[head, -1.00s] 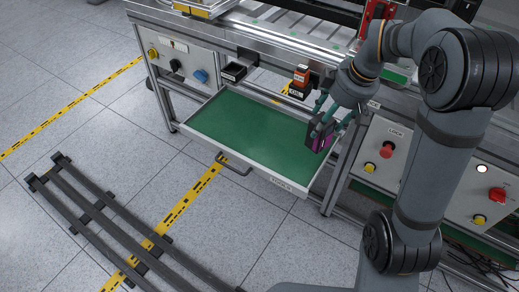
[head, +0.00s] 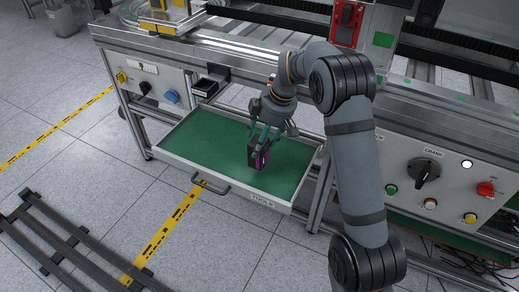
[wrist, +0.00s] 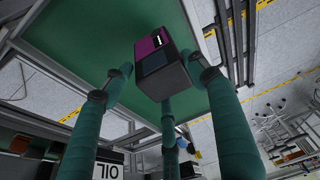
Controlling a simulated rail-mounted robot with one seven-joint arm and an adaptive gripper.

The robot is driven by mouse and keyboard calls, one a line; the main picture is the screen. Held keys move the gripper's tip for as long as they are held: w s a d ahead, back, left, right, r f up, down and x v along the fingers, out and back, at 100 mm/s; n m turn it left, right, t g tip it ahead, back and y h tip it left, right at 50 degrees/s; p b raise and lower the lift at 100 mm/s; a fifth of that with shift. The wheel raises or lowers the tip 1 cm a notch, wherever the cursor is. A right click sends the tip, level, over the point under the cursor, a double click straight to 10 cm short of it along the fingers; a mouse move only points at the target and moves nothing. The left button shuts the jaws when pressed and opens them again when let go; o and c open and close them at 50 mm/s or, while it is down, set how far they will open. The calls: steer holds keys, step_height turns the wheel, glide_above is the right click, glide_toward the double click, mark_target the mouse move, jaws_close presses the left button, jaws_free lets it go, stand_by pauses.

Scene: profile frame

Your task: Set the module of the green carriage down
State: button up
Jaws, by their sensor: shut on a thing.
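The module is a dark box with a magenta face (head: 262,157). It also shows in the wrist view (wrist: 167,62), between green fingers. My gripper (head: 261,146) is shut on the module and holds it over the open drawer (head: 213,138). The drawer has a green floor, a pale rim and a label reading TOOLS. I cannot tell whether the module touches the drawer floor. The green carriage cannot be made out for certain; a green patch (head: 383,40) shows at the upper right, beside a red part.
The drawer floor is bare around the module. A black open bin (head: 207,86) hangs on the bench above the drawer. A control panel with a crank knob (head: 427,172) is at the right. Dark rails (head: 60,240) lie on the floor at lower left.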

steer(key=shift+a+f+b, duration=0.1)
steer(key=shift+f+b, duration=0.35)
steer(key=shift+f, duration=1.6)
steer(key=shift+w, duration=0.1)
steer(key=shift+f, duration=0.2)
steer(key=o, duration=1.4)
steer(key=shift+o, duration=0.2)
steer(key=shift+r, duration=0.15)
steer(key=p+v, duration=0.2)
steer(key=v, duration=1)
